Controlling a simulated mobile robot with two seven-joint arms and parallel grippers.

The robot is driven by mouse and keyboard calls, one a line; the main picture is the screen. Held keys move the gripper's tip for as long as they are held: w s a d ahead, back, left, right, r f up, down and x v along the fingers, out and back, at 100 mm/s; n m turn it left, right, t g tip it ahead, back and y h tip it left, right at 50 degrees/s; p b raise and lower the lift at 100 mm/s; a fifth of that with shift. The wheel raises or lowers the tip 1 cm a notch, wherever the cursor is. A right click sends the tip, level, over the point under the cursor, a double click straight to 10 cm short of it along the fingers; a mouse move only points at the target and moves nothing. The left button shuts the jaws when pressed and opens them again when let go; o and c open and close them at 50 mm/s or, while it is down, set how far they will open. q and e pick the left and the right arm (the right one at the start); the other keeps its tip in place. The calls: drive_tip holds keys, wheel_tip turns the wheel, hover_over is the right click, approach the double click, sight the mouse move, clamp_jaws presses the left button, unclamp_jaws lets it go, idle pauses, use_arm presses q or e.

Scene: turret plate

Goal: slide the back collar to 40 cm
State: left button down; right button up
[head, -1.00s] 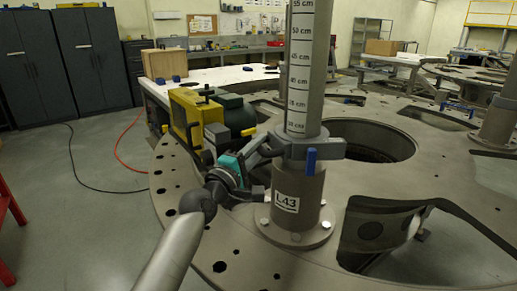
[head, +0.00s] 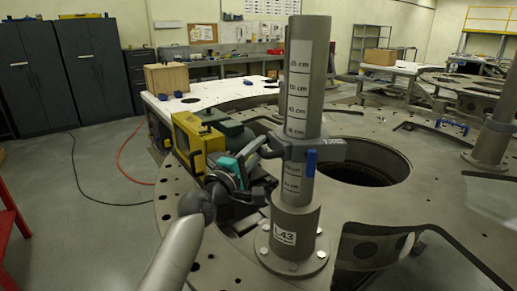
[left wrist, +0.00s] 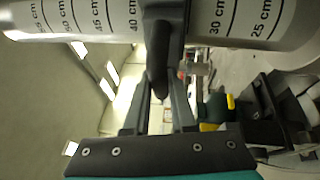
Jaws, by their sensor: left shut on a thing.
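A grey collar (head: 330,150) with a blue lever (head: 311,163) sits around the upright post (head: 308,75) labelled L43. The post carries a white centimetre scale. Marks of 40 cm and up show above the collar; lower marks show below it. In the left wrist view the dark collar (left wrist: 165,12) crosses the post (left wrist: 235,18) between the 40 cm and 30 cm marks, its upper edge just short of 40. My left gripper (head: 265,148) is shut on the collar's dark handle, left of the post. The handle (left wrist: 158,65) shows between the fingers in the left wrist view.
A yellow and green case (head: 200,140) stands on the turret plate (head: 400,210) behind my left gripper. A round opening (head: 370,165) lies right of the post. Another grey post (head: 495,125) stands at the right edge. Space above the collar is clear.

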use_arm(q)
drive_tip(key=shift+r, duration=0.25)
drive_tip(key=c, duration=1.1)
unclamp_jaws()
drive_tip(key=o, duration=0.3)
drive_tip(key=shift+f, duration=0.2)
drive_tip(key=shift+o, duration=0.2)
drive_tip(key=shift+s+f, duration=0.1)
drive_tip(key=v, duration=1.5)
drive_tip(key=shift+f, duration=0.15)
